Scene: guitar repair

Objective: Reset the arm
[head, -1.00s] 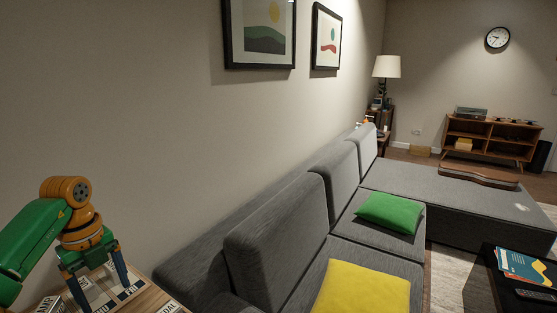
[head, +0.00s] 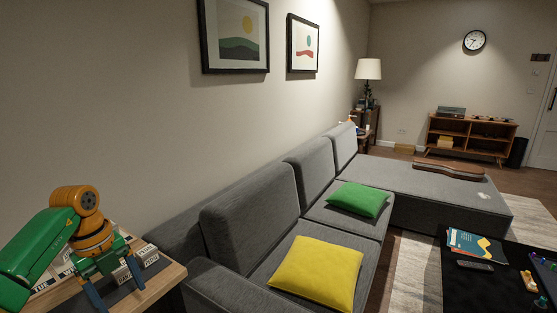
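My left arm, green and orange, comes in from the left in the head view. Its gripper (head: 109,284) points down over a wooden side table (head: 172,276), with its two blue fingers spread apart. Small white lettered boxes (head: 147,254) stand on the table around the fingers. I see nothing held between the fingers. My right arm is out of view.
A grey sectional sofa (head: 240,232) fills the middle, with a yellow pillow (head: 317,272) and a green pillow (head: 357,199). A guitar (head: 448,171) lies on its far end. A black coffee table (head: 470,290) stands at the lower right beside open rug.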

